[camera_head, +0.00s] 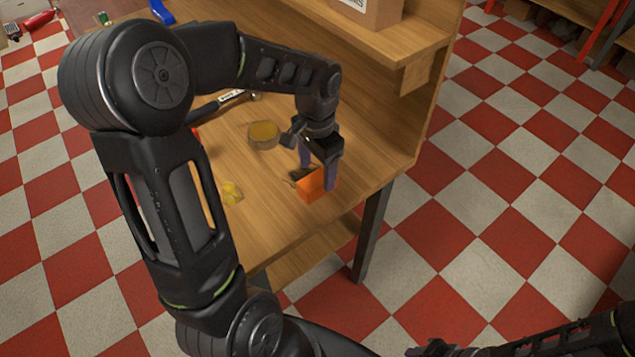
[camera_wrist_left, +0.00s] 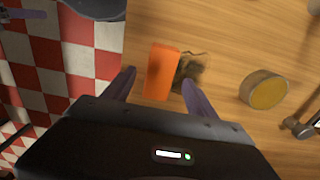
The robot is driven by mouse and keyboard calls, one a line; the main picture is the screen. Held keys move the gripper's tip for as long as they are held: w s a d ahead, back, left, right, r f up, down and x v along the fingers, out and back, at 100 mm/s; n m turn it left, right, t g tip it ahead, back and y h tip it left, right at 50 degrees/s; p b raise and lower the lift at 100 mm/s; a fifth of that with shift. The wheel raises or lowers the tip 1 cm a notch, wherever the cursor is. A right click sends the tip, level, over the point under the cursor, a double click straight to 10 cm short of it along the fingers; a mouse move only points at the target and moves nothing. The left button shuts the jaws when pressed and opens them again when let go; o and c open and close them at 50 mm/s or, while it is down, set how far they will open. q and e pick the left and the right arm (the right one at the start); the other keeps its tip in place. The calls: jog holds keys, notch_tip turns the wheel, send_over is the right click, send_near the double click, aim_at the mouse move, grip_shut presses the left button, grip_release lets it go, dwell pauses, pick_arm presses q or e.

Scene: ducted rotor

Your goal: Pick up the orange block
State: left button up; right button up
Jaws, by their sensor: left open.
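The orange block (camera_head: 312,187) lies on the wooden workbench (camera_head: 350,130) near its front right corner. My left gripper (camera_head: 319,175) is open and points down at the block, with its fingers close around the block's sides in the head view. In the left wrist view the orange block (camera_wrist_left: 160,72) shows ahead of and between the two spread fingers of the left gripper (camera_wrist_left: 158,88). Whether a finger touches it I cannot tell. My right arm shows at the bottom right of the head view, but its jaws are not clear.
A clear bag with dark contents (camera_wrist_left: 190,70) lies right beside the block. A round tin with a yellow top (camera_head: 263,134), a hammer (camera_head: 222,104) and a small yellow item (camera_head: 231,192) are on the bench. A cardboard box (camera_head: 368,12) stands on the shelf.

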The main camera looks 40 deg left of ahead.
aim_at(317, 179)
pick_arm(q)
notch_tip(317, 179, down, 5)
jog(key=shift+r+p, duration=0.15)
jog(key=shift+p, duration=0.35)
jog(key=shift+c, duration=0.4)
grip_shut()
dwell(0.4)
